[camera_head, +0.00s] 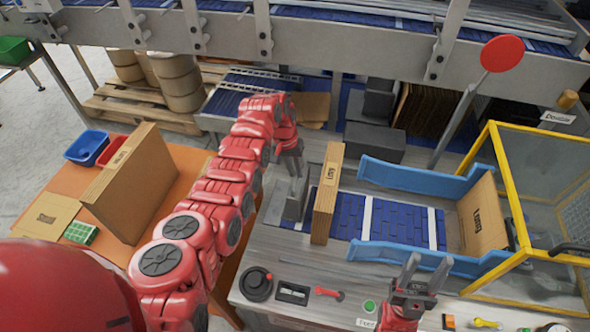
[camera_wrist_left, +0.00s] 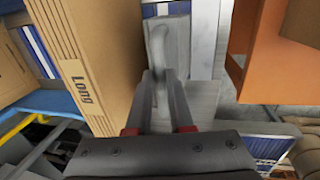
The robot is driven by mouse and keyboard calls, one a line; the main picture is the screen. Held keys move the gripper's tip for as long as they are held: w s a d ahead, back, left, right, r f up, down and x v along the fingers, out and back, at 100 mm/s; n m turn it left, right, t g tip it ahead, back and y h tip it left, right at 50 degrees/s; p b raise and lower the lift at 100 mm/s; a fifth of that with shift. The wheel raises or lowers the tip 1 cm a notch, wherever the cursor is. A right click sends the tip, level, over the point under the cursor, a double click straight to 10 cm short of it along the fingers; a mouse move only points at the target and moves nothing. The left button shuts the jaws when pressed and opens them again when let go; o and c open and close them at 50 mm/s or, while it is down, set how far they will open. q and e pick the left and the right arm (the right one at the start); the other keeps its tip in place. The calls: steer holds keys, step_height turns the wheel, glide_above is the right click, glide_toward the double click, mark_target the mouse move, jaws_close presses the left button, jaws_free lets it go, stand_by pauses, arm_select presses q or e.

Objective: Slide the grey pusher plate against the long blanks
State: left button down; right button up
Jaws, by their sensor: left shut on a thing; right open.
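The grey pusher plate (camera_head: 294,207) stands upright on the blue-slatted bed, just left of the upright stack of long blanks (camera_head: 323,212). In the left wrist view the long blanks (camera_wrist_left: 82,55), marked "Long", stand to the left of the plate (camera_wrist_left: 178,45). My left gripper (camera_head: 293,176) is shut on the plate's upright handle, which shows between the fingers (camera_wrist_left: 160,88) in the left wrist view. My right gripper (camera_head: 418,272) is open and empty near the front blue rail.
Two blue rails (camera_head: 425,178) flank the slatted bed (camera_head: 397,222), which is clear right of the blanks. A cardboard sheet (camera_head: 483,215) stands at its right end, by the yellow-framed guard (camera_head: 505,180). A control panel with a black knob (camera_head: 256,284) lies in front.

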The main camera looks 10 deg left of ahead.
arm_select(q)
steer(key=d+b, duration=0.1)
steer(key=d, duration=0.3)
steer(key=shift+d, duration=0.35)
steer(key=shift+a, duration=0.1)
steer(key=c, duration=1.1)
jaws_free()
steer(key=o, duration=0.3)
steer(key=shift+r, duration=0.1)
